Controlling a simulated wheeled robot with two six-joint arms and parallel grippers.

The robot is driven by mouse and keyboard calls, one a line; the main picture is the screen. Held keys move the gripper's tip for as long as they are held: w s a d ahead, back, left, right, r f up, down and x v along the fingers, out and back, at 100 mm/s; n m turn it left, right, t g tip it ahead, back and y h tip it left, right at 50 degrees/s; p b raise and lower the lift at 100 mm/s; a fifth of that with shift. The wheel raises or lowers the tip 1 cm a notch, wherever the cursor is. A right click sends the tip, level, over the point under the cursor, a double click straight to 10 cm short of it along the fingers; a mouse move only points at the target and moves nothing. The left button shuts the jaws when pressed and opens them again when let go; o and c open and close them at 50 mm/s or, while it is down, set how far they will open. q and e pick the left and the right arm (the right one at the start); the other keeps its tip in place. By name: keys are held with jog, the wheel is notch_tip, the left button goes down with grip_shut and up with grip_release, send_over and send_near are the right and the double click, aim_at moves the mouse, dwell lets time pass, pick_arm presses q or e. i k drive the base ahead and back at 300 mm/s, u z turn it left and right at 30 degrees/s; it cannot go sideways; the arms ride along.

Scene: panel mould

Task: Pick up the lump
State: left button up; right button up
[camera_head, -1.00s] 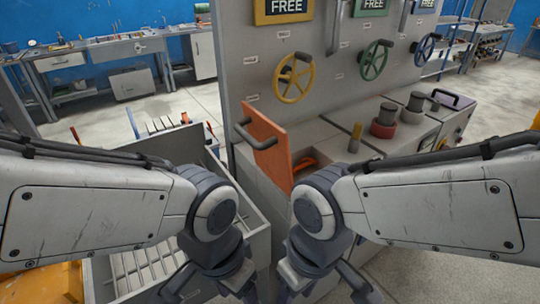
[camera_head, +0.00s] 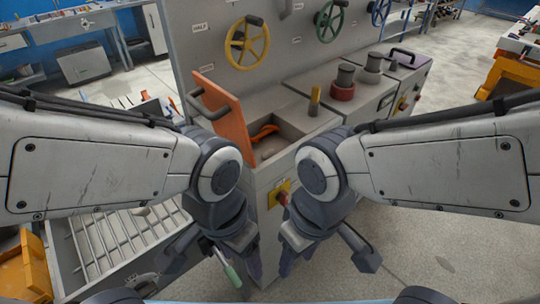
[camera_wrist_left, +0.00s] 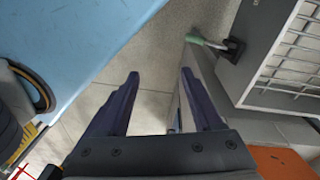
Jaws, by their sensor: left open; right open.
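I cannot make out a lump for certain in any view. In the head view, an orange lid (camera_head: 221,112) stands open beside a grey bin (camera_head: 292,122) in the console top. An orange curved thing (camera_head: 264,132) lies in it, and the rest of its inside is partly hidden. My left gripper (camera_head: 212,262) is open, below and in front of the bin, its fingers pointing down. In the left wrist view its open jaws (camera_wrist_left: 160,76) have nothing between them but floor. My right gripper (camera_head: 325,258) is open and empty in front of the console.
Valve wheels are on the panel behind.

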aim_at(269, 153)
jog(key=z, duration=1.95)
jog(key=i, duration=1.05)
jog(key=u, duration=3.25)
